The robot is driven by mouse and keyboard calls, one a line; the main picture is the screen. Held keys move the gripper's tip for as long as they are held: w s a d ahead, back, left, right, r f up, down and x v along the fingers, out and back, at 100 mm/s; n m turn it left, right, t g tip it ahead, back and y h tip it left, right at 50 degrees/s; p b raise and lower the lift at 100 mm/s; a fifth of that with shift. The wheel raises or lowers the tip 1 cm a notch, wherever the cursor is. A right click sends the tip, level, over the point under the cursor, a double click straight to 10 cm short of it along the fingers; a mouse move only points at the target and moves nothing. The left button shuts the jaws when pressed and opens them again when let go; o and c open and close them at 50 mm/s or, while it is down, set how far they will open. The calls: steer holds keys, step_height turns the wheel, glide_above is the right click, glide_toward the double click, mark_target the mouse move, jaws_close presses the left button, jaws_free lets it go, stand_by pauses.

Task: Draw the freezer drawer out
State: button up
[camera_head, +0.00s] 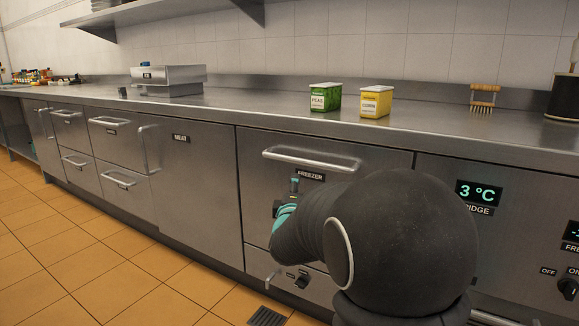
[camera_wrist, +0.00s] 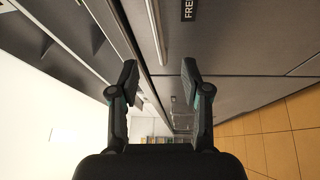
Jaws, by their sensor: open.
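The freezer drawer (camera_head: 255,185) is a steel front labelled FREEZER, and it looks flush with the cabinet. Its horizontal bar handle (camera_head: 312,158) runs along the upper part of the front. In the wrist view the handle (camera_wrist: 155,30) shows as a pale bar, lying in the picture between the lines of my two fingers and beyond their tips. My gripper (camera_wrist: 158,78) is open with nothing between its fingers. In the head view my arm hides most of the gripper and the drawer's lower right; teal parts show just below the handle.
A green peas box (camera_head: 325,97) and a yellow corn box (camera_head: 376,101) stand on the steel counter (camera_head: 240,104) above. A brush (camera_head: 483,97) stands further right. A fridge display (camera_head: 479,192) is right of the drawer, a MEAT door (camera_head: 195,180) left. The tiled floor (camera_head: 60,265) in front is clear.

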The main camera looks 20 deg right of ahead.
mark_target(304, 164)
steer(key=shift+h, duration=0.7)
steer(key=x, duration=1)
steer(key=d+p+x, duration=0.1)
steer(key=x, duration=0.4)
steer(key=shift+s+d+f, duration=0.1)
steer(key=shift+s, duration=0.15)
jaws_close()
